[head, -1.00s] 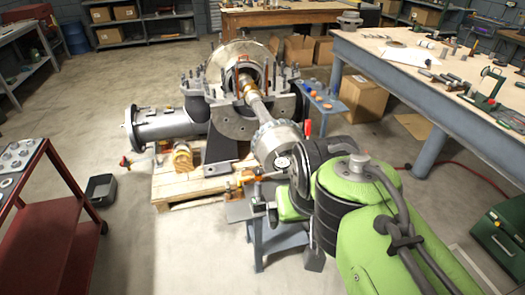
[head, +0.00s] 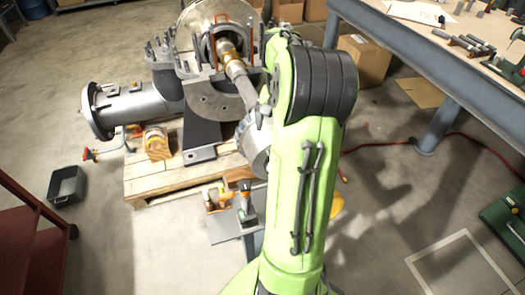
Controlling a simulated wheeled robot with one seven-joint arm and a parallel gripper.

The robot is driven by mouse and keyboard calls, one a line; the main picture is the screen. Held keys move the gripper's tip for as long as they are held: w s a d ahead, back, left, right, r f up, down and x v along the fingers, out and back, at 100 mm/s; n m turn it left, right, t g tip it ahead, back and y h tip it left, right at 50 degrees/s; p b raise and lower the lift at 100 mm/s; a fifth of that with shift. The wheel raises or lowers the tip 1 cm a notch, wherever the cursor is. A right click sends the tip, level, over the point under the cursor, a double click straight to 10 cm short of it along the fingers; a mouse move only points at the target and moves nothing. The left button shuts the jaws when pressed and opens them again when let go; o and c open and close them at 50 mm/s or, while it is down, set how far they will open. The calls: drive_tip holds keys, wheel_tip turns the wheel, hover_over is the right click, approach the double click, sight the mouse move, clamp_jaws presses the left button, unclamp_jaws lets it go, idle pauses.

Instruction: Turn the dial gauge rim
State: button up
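The dial gauge does not show; my green arm covers the area beside the coupling hub. The grey coupling hub (head: 252,150) is partly visible at the left edge of my arm. The shaft (head: 241,84) runs from it up to the open split casing (head: 212,105). My gripper is not in view, and whether it is near the gauge cannot be told.
A small stand with tools (head: 225,228) is just left of my arm. A workbench (head: 445,60) stands at the upper right, a red cart (head: 35,235) at the left.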

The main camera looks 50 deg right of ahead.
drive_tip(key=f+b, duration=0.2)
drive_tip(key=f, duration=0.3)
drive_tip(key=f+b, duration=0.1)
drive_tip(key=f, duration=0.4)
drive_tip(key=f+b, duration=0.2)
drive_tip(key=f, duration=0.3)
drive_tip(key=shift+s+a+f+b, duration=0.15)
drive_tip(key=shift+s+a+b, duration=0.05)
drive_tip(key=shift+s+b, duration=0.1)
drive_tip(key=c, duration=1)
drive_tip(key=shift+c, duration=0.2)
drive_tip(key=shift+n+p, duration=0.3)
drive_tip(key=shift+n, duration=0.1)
